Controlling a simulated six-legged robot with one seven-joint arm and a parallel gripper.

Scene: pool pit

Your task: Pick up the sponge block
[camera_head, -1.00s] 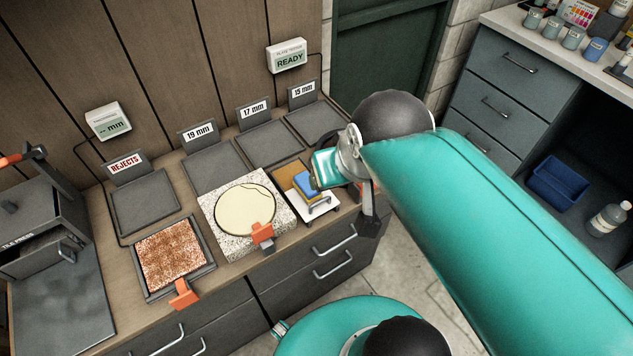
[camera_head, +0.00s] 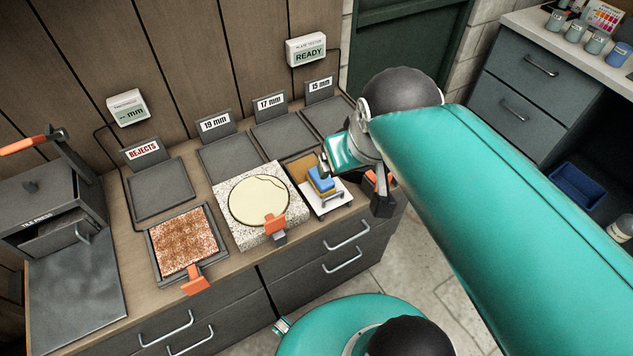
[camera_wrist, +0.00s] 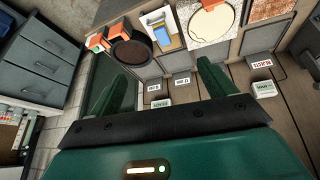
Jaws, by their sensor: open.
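The sponge block (camera_head: 321,180) is blue on top with a yellow layer beneath. It sits on a small white stand (camera_head: 333,202) on the counter, beside the stone slab (camera_head: 283,229). It also shows near the top of the wrist view as a small blue block (camera_wrist: 162,36). My gripper (camera_wrist: 163,82) is open, its two green fingers spread wide with nothing between them. In the wrist view the sponge is beyond the fingertips, apart from them. In the head view my arm reaches in from the right, close beside the sponge; its end is partly hidden.
The slab has a cream disc and an orange clamp (camera_head: 275,223). A brown tile (camera_head: 188,240) lies left. Several grey trays (camera_head: 228,157) line the back; a press stands far left.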

